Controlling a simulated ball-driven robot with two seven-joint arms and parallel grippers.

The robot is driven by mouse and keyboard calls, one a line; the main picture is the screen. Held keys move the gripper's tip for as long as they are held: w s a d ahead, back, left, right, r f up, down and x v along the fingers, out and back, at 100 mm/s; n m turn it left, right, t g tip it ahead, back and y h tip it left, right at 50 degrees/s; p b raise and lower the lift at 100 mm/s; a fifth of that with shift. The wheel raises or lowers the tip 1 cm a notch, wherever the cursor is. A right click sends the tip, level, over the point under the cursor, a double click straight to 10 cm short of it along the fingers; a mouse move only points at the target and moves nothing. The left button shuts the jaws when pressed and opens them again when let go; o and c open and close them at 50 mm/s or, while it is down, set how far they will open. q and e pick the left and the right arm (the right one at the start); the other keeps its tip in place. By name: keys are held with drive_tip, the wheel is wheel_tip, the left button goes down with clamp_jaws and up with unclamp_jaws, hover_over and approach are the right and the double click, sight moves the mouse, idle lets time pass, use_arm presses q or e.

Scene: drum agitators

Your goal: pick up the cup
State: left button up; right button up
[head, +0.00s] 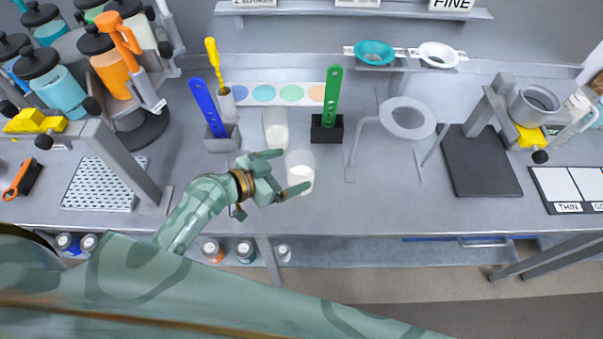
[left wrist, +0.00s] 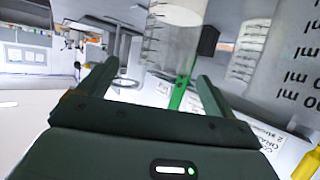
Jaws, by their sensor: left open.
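Two clear cups with white contents stand on the grey bench in the head view. The front cup (head: 300,177) is just beyond my left gripper (head: 292,171), roughly between its spread fingertips. The rear cup (head: 275,130) stands behind the gripper, a little to its left. My left gripper is open, with nothing clamped in it. The left wrist view looks tilted, and a clear marked cup (left wrist: 172,40) shows ahead between the fingers (left wrist: 155,72). A larger marked clear vessel (left wrist: 295,75) fills the right side there. Whether the fingers touch the front cup, I cannot tell. My right gripper is not in view.
A black holder with a green strip (head: 333,95) stands right of the rear cup. A blue strip (head: 207,105) and a yellow-handled tool (head: 213,60) stand to the left. A ring stand (head: 405,118) is further right. Bare bench lies between the front cup and ring stand.

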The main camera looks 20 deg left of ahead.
sight(312, 159)
use_arm(q)
drive_tip(key=x, duration=0.5)
drive_tip(key=shift+w+a, duration=0.15)
drive_tip(key=shift+w, duration=0.2)
drive_tip(key=shift+a, duration=0.1)
drive_tip(key=shift+c, duration=1.2)
drive_tip(key=c, duration=1.2)
drive_tip(key=shift+c, duration=0.2)
drive_tip(key=shift+r, duration=0.2)
